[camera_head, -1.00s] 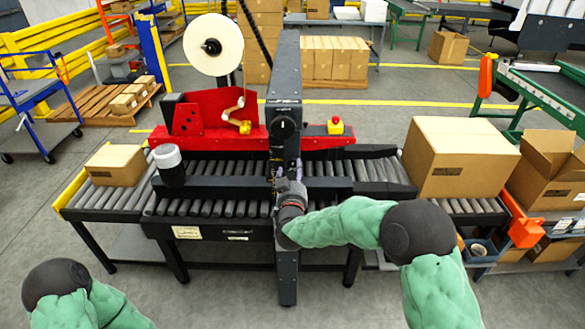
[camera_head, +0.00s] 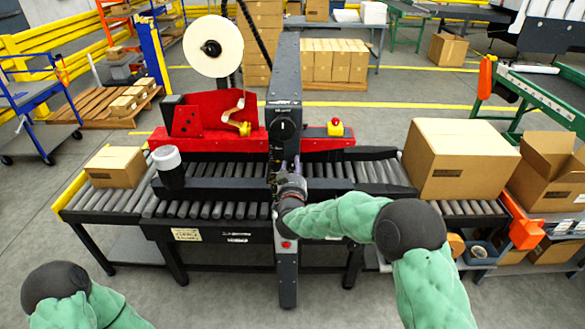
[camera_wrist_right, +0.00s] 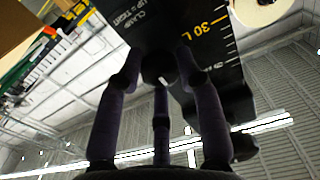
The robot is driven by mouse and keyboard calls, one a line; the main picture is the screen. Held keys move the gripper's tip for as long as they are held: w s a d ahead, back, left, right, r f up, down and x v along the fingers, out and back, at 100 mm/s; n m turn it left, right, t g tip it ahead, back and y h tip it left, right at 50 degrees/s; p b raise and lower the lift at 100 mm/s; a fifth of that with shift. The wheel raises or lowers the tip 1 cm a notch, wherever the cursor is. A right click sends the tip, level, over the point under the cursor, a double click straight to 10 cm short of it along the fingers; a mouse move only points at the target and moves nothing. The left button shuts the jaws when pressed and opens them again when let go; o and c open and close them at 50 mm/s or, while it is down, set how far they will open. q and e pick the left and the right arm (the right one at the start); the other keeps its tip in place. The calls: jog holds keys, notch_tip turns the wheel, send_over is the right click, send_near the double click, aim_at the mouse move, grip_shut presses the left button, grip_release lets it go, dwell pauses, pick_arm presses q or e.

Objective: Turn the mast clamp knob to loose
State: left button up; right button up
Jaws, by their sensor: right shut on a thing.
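The dark mast (camera_head: 286,75) of the machine stands upright at the middle of the head view. In the right wrist view its face (camera_wrist_right: 205,30) bears a yellow scale and partly readable clamp lettering. The small black mast clamp knob (camera_wrist_right: 158,68) sits between my fingertips there. My right gripper (camera_wrist_right: 160,70) is shut on this knob, with fingers on both sides of it. My left gripper is out of view; only part of my left arm shows at bottom left.
A round black knob (camera_head: 285,130) sits higher on the mast. A roller conveyor (camera_head: 225,208) runs to both sides, with a small carton (camera_head: 115,166) left and a large carton (camera_head: 458,158) right. A red button (camera_head: 286,244) is below my right wrist.

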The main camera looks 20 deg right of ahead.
jog(key=n+p, duration=0.2)
jog(key=n, duration=0.2)
jog(key=shift+p, duration=0.35)
jog(key=n+p, duration=0.2)
jog(key=n, duration=0.2)
jog(key=shift+n, duration=0.4)
jog(key=n+p, duration=0.2)
jog(key=n, duration=0.2)
jog(key=shift+n+p, duration=1.1)
jog(key=shift+n, duration=1.4)
jog(key=shift+f, duration=0.1)
jog(key=o, duration=1.1)
jog(key=shift+o, duration=0.2)
